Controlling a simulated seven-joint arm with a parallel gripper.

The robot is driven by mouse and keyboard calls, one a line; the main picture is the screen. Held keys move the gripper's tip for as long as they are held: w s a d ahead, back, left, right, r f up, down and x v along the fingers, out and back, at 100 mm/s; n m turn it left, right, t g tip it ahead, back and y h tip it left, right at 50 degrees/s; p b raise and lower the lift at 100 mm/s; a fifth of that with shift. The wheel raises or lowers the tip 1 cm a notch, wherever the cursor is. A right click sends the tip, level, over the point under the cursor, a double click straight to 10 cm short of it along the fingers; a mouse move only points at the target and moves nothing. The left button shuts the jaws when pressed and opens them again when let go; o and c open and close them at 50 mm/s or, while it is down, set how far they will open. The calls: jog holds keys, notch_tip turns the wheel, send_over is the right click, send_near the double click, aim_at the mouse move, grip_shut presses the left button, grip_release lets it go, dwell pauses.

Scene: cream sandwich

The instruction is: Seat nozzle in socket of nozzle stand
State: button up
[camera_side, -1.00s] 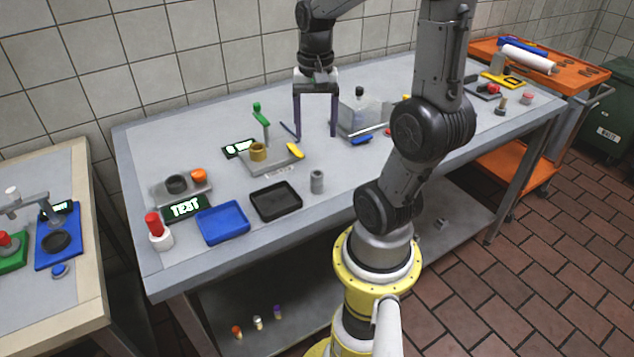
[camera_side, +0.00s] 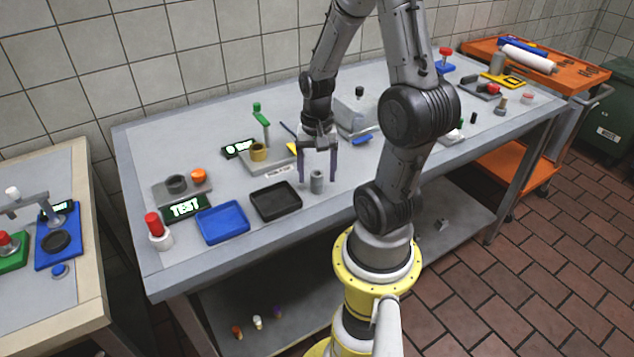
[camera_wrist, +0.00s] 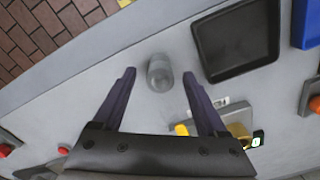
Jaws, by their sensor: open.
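A small grey cylinder (camera_side: 317,184), which looks like the nozzle, stands upright on the bench right of the black tray. It also shows, blurred, in the wrist view (camera_wrist: 159,74). My gripper (camera_side: 318,176) is open, with its two dark purple fingers pointing down by the cylinder. In the wrist view, the cylinder lies between and slightly beyond the fingertips (camera_wrist: 159,77); I see no contact. I cannot tell which fixture is the nozzle stand. A grey plate (camera_side: 251,166) carries a brass cup and a green-topped post; another grey block (camera_side: 164,198) carries a dark ring and an orange piece.
A black tray (camera_side: 274,201) and a blue tray (camera_side: 222,222) lie left of the cylinder. A yellow piece (camera_wrist: 181,129) lies near my right-hand finger in the wrist view. The bench front by the cylinder is clear.

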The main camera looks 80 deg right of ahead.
jog(key=shift+f, duration=0.2)
grip_shut()
jog(key=shift+r, duration=0.1)
dwell(0.4)
jog(key=shift+r, duration=0.55)
notch_tip(320, 180, up, 2)
jog(key=shift+r, duration=0.15)
jog(key=s+a+r, duration=0.9)
jog(key=a, duration=0.1)
jog(key=shift+s+r, duration=0.25)
jog(key=shift+s, duration=0.1)
